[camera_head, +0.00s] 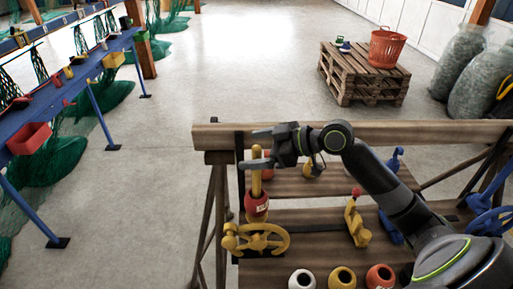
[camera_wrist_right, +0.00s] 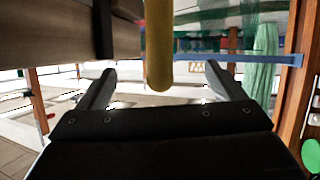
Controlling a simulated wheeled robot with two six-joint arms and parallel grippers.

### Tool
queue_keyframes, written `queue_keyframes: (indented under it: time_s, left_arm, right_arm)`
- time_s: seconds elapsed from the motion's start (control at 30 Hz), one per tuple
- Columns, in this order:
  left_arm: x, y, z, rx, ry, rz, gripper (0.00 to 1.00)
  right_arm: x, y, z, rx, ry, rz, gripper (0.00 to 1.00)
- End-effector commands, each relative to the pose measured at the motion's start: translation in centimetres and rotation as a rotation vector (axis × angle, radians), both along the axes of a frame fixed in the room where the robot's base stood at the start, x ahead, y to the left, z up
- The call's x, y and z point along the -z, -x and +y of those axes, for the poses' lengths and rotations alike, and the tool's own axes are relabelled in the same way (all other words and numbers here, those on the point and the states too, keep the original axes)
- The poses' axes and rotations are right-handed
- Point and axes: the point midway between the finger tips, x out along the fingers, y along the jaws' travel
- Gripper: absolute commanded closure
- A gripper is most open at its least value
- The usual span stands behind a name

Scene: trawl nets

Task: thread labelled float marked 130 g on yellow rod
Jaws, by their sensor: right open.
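The upright yellow rod (camera_head: 256,182) stands at the left of the wooden trestle bench. A red float (camera_head: 257,203) with a white label sits around its lower part; the label's marking is too small to read. My right gripper (camera_head: 260,148) is open at the top of the rod, with no float in it. In the right wrist view the rod (camera_wrist_right: 158,50) shows between the spread fingers (camera_wrist_right: 160,86), with a gap on each side. White (camera_head: 301,280), yellow (camera_head: 342,279) and red (camera_head: 380,277) floats stand at the front edge. My left gripper is out of view.
A yellow handwheel (camera_head: 275,239) stands just in front of the rod. A yellow fitting (camera_head: 356,224) and blue fittings (camera_head: 391,228) are on the bench. A wooden beam (camera_head: 410,132) runs along its back. A pallet stack (camera_head: 350,80) with an orange basket (camera_head: 386,48) stands beyond.

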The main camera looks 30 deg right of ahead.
Motion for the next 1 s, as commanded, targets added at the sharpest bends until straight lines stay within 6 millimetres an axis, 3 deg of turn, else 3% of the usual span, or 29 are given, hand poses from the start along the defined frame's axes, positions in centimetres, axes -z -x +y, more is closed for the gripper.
queue_keyframes:
  time_s: [0.27,1.0]
  left_arm:
    - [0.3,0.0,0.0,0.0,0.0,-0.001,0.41]
    - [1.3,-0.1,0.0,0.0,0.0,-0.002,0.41]
  right_arm:
    - [-0.1,0.5,-0.7,0.0,0.004,0.0,0.11]
    - [-2.7,5.0,-5.2,-0.001,0.005,0.002,0.11]
